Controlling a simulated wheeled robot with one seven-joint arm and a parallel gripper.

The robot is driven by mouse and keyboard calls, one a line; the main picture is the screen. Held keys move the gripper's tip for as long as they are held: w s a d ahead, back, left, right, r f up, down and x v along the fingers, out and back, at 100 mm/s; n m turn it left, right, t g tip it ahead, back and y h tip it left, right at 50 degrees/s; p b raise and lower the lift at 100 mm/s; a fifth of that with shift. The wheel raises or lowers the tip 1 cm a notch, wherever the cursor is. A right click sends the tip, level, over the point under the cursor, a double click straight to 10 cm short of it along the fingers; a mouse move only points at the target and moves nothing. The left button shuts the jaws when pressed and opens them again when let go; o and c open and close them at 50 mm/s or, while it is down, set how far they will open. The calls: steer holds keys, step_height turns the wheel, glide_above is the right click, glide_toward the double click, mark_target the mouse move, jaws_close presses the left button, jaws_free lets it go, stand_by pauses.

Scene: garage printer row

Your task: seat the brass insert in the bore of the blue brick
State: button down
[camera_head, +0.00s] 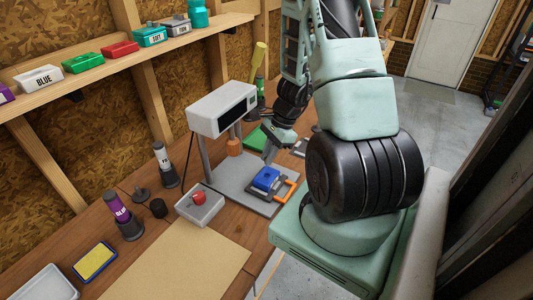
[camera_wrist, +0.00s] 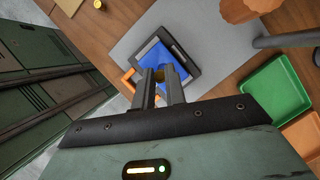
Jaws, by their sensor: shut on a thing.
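The blue brick (camera_head: 265,177) sits in a dark fixture (camera_head: 252,187) with an orange handle (camera_head: 289,190), on the grey base plate of a press. In the wrist view the blue brick (camera_wrist: 153,55) lies just beyond my fingertips, partly hidden by them. My gripper (camera_head: 269,153) points down above the brick.
The grey press (camera_head: 222,110) stands close behind my gripper, with an orange part (camera_head: 234,146) below its head. A green tray (camera_wrist: 275,88) lies beside the plate. Labelled bins line the shelf above.

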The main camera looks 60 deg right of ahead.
mark_target(264, 177)
steer(key=shift+f+b, duration=2.1)
steer(key=shift+b, duration=0.05)
steer(key=shift+f+b, duration=0.4)
steer(key=shift+b, duration=0.05)
steer(key=c, duration=1)
jaws_free()
steer(key=shift+o, duration=0.2)
steer(key=v, duration=1.7)
steer(key=shift+r+b, duration=0.25)
steer(key=shift+b, duration=0.05)
